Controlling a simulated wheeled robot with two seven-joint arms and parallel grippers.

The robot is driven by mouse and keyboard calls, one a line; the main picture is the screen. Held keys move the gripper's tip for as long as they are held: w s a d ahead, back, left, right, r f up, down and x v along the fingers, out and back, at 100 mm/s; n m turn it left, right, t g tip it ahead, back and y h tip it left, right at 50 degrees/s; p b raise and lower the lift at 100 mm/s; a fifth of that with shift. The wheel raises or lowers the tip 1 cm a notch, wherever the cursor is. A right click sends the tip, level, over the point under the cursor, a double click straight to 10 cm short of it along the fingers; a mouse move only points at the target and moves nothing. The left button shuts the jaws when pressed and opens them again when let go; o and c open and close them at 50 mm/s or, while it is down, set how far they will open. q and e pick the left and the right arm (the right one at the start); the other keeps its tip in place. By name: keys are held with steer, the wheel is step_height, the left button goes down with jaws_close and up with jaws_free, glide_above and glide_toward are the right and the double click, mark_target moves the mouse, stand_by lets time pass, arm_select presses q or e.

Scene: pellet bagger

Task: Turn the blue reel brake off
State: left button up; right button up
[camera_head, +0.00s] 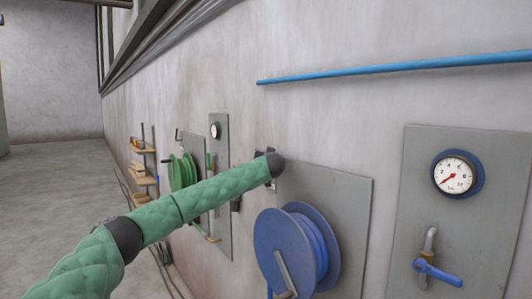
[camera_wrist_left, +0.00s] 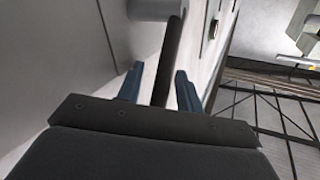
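The blue reel (camera_head: 272,242) hangs on a grey wall panel (camera_head: 345,200) in the head view, with a light grey bar across its front face. My left arm, in a green sleeve, reaches across to the panel's upper left corner, and its wrist hides most of what is there. In the left wrist view my left gripper (camera_wrist_left: 158,88) has its two blue fingers apart. A dark bar (camera_wrist_left: 171,55) runs between them from a grey cylinder (camera_wrist_left: 155,8), with a gap on its left side. It looks like a lever, but I cannot tell for sure that it is the brake. My right gripper is not in view.
A panel at the right carries a pressure gauge (camera_head: 455,174) and a blue-handled valve (camera_head: 437,271). A blue pipe (camera_head: 390,68) runs along the wall above. A green reel (camera_head: 182,172) and small shelves (camera_head: 143,149) are farther left. The floor at left is open.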

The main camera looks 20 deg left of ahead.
arm_select(q)
steer(key=shift+w+a, duration=0.1)
steer(key=shift+w, duration=0.05)
jaws_close()
steer(key=shift+f, duration=0.1)
